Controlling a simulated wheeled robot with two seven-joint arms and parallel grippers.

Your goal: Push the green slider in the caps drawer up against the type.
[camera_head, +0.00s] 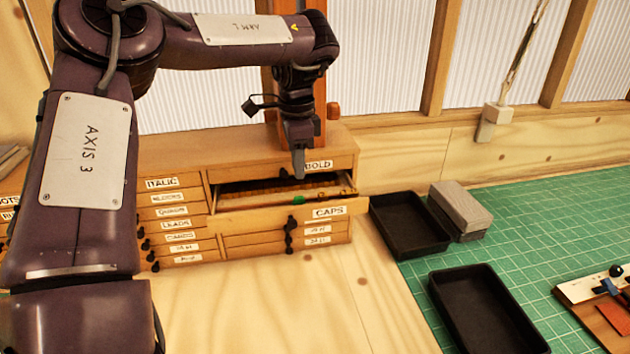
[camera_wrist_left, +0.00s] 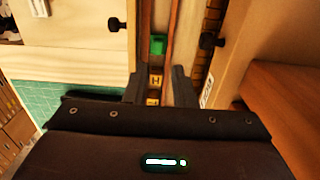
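The caps drawer (camera_head: 270,200) is pulled open from the right side of the wooden cabinet. The green slider (camera_head: 298,199) sits in its channel near the drawer front; it also shows in the left wrist view (camera_wrist_left: 158,45). Lettered type (camera_wrist_left: 155,81) lies in the same channel, with a short gap between it and the slider. My left gripper (camera_head: 299,174) points down above the drawer. In the left wrist view its two fingers (camera_wrist_left: 158,88) stand apart on either side of the channel, with type visible between them and nothing gripped. My right gripper is not in view.
The cabinet (camera_head: 240,155) has several other labelled drawers, shut, with dark knobs. Two black trays (camera_head: 448,240) (camera_head: 535,345) and a grey block (camera_head: 460,205) are on the green mat (camera_head: 550,220) at right. Bare wooden bench (camera_head: 300,300) lies in front of the cabinet.

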